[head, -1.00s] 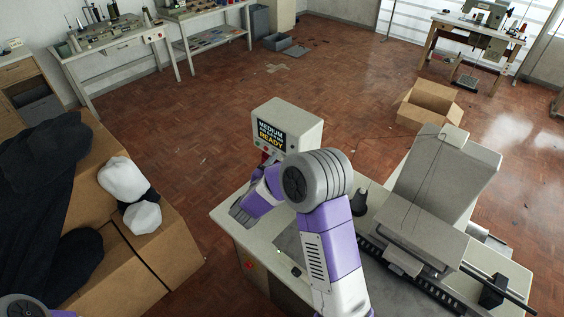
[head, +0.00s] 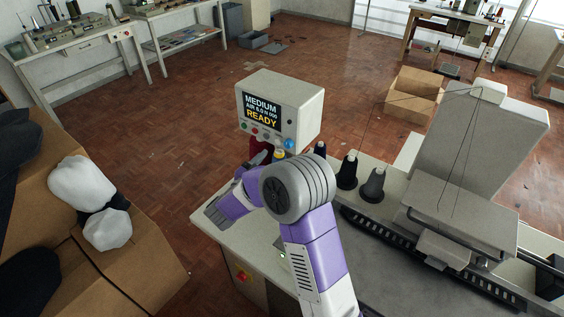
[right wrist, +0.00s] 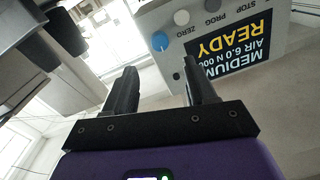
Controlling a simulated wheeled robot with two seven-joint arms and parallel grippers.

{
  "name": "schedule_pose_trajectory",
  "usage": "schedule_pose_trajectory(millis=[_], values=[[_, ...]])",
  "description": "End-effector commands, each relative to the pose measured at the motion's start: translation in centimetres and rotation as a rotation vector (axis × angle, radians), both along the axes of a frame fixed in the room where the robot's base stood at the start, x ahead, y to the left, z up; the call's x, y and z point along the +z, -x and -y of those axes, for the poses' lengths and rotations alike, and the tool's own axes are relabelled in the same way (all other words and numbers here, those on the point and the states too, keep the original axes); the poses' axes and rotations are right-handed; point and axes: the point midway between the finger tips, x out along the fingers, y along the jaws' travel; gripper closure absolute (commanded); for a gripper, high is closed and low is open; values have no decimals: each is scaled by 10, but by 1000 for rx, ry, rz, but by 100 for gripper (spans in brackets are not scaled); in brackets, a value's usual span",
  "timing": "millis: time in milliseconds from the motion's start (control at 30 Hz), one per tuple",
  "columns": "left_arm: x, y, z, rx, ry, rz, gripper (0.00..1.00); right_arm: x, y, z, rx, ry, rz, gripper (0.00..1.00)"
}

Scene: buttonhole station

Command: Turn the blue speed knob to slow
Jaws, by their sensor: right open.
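The blue speed knob (head: 289,143) is on the lower right of the front of the pale control box (head: 306,103). The box's screen (head: 263,110) reads MEDIUM and READY. The knob's pointer cannot be made out. My left gripper is not in view.
Dark thread cones (head: 347,172) stand right of my arm, and the sewing machine (head: 470,150) fills the right of the table. A cardboard box (head: 130,262) with dark cloth and white bundles is at left.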

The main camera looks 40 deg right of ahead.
Motion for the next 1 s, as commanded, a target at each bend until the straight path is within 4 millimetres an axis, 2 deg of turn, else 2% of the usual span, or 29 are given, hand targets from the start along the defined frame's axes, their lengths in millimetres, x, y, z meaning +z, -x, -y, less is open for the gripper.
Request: schedule_pose_trajectory(millis=[33,167,400,600,967,1000], values=[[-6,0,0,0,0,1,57,-6,0,0,0,0,1,44],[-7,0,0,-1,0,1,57,-6,-3,8,-2,0,2,44],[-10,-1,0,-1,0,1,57,-6,-14,43,-4,0,2,44],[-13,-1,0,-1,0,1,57,-6,-23,66,-1,0,1,44],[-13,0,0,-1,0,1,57,-6,-25,71,1,0,0,44],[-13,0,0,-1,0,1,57,-6,-25,71,1,0,0,49]])
